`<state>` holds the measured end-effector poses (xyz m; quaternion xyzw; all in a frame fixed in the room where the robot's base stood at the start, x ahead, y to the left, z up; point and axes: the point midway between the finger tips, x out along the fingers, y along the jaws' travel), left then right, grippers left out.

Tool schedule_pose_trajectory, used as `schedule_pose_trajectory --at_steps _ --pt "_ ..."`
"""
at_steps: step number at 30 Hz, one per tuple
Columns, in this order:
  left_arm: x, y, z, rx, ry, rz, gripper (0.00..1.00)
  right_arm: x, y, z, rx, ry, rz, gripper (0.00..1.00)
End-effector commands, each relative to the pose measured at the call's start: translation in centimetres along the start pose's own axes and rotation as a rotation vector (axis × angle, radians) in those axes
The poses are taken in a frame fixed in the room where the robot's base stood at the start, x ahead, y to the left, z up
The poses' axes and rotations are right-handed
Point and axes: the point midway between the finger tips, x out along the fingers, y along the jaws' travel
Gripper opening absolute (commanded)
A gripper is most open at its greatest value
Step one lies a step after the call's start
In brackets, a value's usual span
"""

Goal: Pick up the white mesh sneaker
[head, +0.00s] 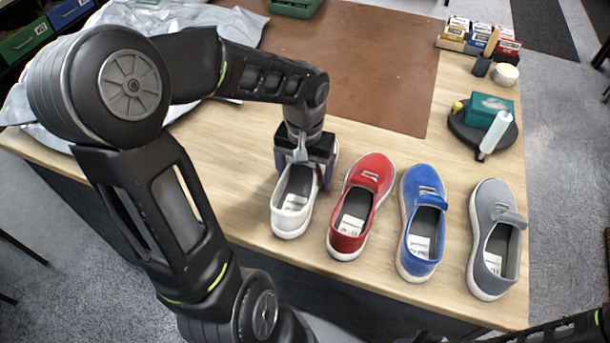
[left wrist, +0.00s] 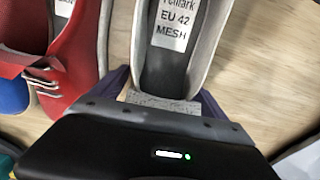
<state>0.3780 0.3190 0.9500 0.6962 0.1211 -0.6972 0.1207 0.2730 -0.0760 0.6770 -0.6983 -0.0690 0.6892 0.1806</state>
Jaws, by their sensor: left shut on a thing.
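The white mesh sneaker (head: 292,203) is the leftmost of the shoes on the wooden table in the head view. My left gripper (head: 305,168) points down over its front part and is shut on it, covering the toe. In the left wrist view the sneaker (left wrist: 207,45) shows its grey inside and a label reading EU 42 MESH, between the purple fingers of my left gripper (left wrist: 168,100). I cannot tell whether the sole is off the table. My right gripper is not visible; only a bit of dark arm shows at the bottom right.
Close to its right stand a red sneaker (head: 378,172), a blue one (head: 425,178) and a grey one (head: 483,207). A brown mat (head: 375,80) lies behind. A black tray (head: 460,128) with a teal box (head: 489,109) and small boxes (head: 459,26) stand at the right.

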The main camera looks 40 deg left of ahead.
Motion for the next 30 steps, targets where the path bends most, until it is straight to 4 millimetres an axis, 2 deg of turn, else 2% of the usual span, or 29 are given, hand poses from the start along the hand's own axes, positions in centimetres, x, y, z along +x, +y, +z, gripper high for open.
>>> schedule_pose_trajectory --at_steps 9,15,19,30 --pt "-5.8 0.1 -0.2 0.000 0.008 0.001 0.26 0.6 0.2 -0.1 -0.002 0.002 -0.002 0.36" --pt "-8.6 0.0 -0.1 0.000 0.005 0.001 0.26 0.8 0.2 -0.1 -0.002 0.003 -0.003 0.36" --pt "-9.2 0.0 0.0 0.001 0.002 0.001 0.26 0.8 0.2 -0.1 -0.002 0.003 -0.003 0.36" --pt "-9.1 0.0 0.0 0.000 0.002 0.001 0.26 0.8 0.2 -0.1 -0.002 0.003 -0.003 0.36"
